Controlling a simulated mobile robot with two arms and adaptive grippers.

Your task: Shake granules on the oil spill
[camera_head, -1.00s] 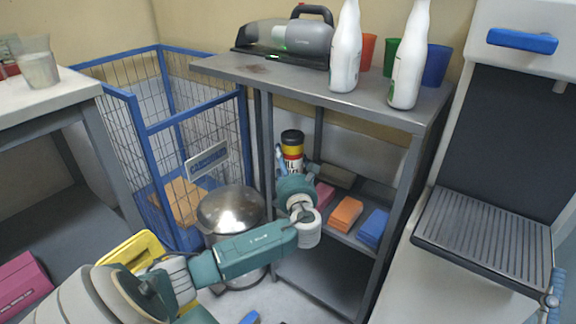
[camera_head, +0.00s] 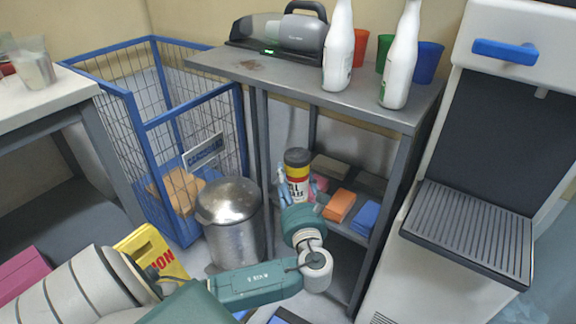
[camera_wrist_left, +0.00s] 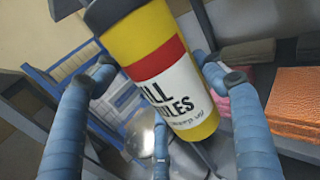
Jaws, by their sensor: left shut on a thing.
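A yellow, black, red and white canister (camera_head: 298,178) with a dark lid is in front of the shelf's left part. It fills the middle of the left wrist view (camera_wrist_left: 165,75), tilted there, its label partly readable as "...ILL ...ULES". My right gripper is out of view.

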